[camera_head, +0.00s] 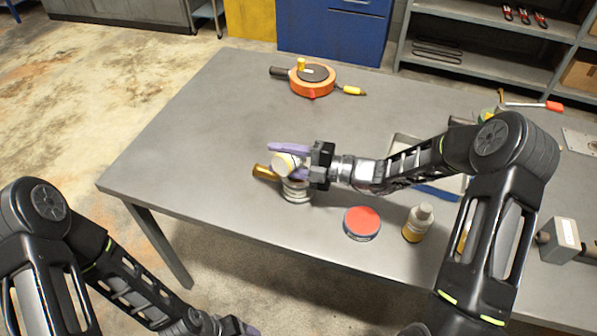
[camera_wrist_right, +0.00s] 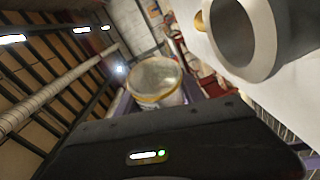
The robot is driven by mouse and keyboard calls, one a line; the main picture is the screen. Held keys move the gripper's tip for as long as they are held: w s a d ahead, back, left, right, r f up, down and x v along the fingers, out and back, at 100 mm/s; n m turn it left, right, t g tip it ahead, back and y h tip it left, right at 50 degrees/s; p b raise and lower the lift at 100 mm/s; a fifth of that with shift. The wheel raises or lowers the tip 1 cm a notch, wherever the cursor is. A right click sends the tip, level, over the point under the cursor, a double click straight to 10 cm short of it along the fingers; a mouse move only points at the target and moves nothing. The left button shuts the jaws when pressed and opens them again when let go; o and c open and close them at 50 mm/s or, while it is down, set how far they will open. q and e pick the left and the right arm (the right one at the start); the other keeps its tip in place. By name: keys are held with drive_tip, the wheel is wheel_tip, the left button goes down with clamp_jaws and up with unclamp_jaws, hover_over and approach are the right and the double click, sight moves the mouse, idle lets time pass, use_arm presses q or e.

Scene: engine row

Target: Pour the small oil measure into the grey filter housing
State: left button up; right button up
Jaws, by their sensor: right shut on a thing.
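The small oil measure (camera_head: 284,164), a pale cup with a yellowish rim, is between the purple fingers of my right gripper (camera_head: 287,158). My right gripper is shut on it and holds it above the grey filter housing (camera_head: 297,192). The measure looks tilted; I cannot see any oil flowing. In the right wrist view the measure (camera_wrist_right: 157,80) shows beside the wide open mouth of the grey housing (camera_wrist_right: 250,36). The gripper partly hides the housing in the head view. My left gripper (camera_head: 240,327) is low at the bottom edge, mostly cut off.
A brass piece (camera_head: 264,172) sticks out left of the housing. A red-topped round tin (camera_head: 362,223) and a small white-capped bottle (camera_head: 418,222) stand near the front edge. An orange reel-like tool (camera_head: 313,80) lies at the back. The table's left part is clear.

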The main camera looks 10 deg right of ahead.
drive_tip(key=shift+w+d+r+m+p, duration=0.1)
drive_tip(key=shift+r+m+p, duration=0.1)
drive_tip(key=shift+m+p, duration=0.2)
idle(0.4)
drive_tip(key=shift+w+d+r+m+t+y, duration=0.15)
drive_tip(key=shift+d+m+t+y, duration=0.15)
drive_tip(key=shift+m, duration=0.55)
drive_tip(key=shift+w+d+r+m+t+y, duration=0.2)
drive_tip(key=shift+m+y, duration=0.15)
drive_tip(key=shift+m, duration=0.55)
drive_tip(key=shift+w+d+r+m+t+y, duration=0.2)
drive_tip(key=shift+m+y, duration=0.15)
drive_tip(key=shift+m, duration=0.5)
idle(2.0)
idle(0.8)
drive_tip(key=shift+s+a+n, duration=0.1)
drive_tip(key=shift+n, duration=0.3)
drive_tip(key=n, duration=0.1)
drive_tip(key=a+f+n+g+h, duration=0.1)
drive_tip(key=n, duration=0.1)
drive_tip(key=s+n+h+b, duration=0.1)
drive_tip(key=n, duration=0.1)
drive_tip(key=shift+s+a+f, duration=0.1)
drive_tip(key=shift+a+f, duration=0.15)
